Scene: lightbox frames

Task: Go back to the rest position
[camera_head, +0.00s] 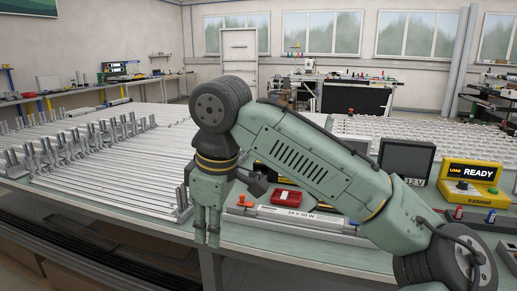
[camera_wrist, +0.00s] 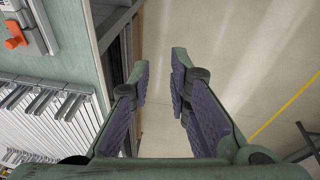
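My gripper (camera_head: 207,238) hangs fingers-down just off the front edge of the workbench (camera_head: 290,249) in the head view. In the wrist view, my gripper (camera_wrist: 160,66) has its two purple-padded fingers apart, with only pale floor (camera_wrist: 220,40) between them. It holds nothing. My green arm is folded across the middle of the head view and hides part of the bench behind it.
Rows of metal rails (camera_head: 100,182) with upright clips fill the bench's left part. An orange knob (camera_wrist: 15,38) shows in the wrist view.

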